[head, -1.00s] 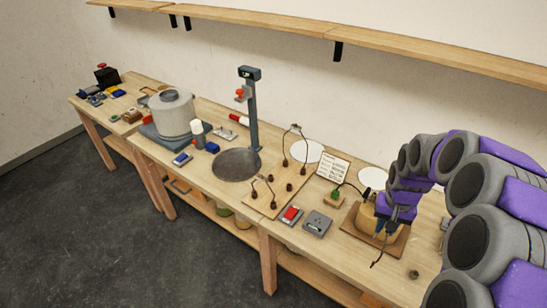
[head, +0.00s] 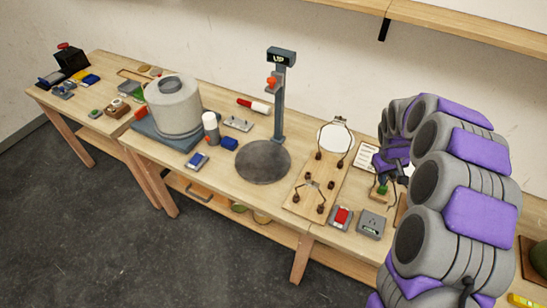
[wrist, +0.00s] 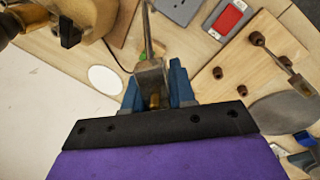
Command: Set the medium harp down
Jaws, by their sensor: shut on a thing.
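My gripper (wrist: 156,88) has its blue fingers shut on a grey metal piece with a long thin rod, the medium harp (wrist: 149,50), in the wrist view. In the head view my gripper (head: 390,168) is right of the pegboard, and the harp is hard to make out there. The wooden pegboard (head: 301,200) has several dark pegs. A tall harp (head: 348,143) stands at its far end and a small one (head: 318,186) near its middle. The wrist view shows part of the pegboard (wrist: 236,88) to the right, apart from the held harp.
A round dark plate (head: 263,162) and a post with a display (head: 278,95) stand left of the pegboard. A red-topped box (head: 341,217) and a grey box (head: 371,224) lie at its near right. My arm hides much of the bench's right side.

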